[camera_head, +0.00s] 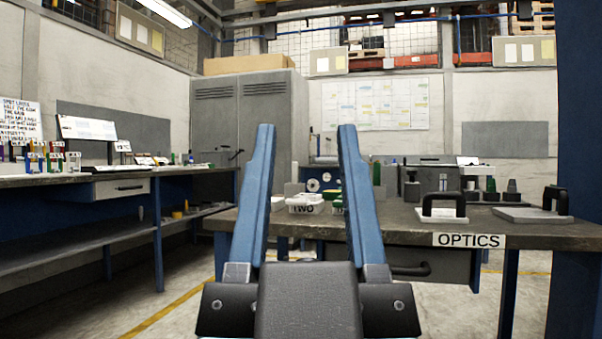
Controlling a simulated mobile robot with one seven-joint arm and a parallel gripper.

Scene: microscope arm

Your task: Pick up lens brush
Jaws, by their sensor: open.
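My gripper (306,130) points forward in the middle of the view, its two long blue fingers wide apart and nothing between them. Behind it is the grey workbench (400,232) with the label OPTICS (469,241) on its front edge. I cannot make out a lens brush for certain among the small items on this bench. My fingers and wrist hide part of the bench top. The gripper appears apart from the bench and touches nothing that I can see.
Several small dark and green items stand behind. A second bench (40,183) runs along the left; a dark blue post (578,130) is at right.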

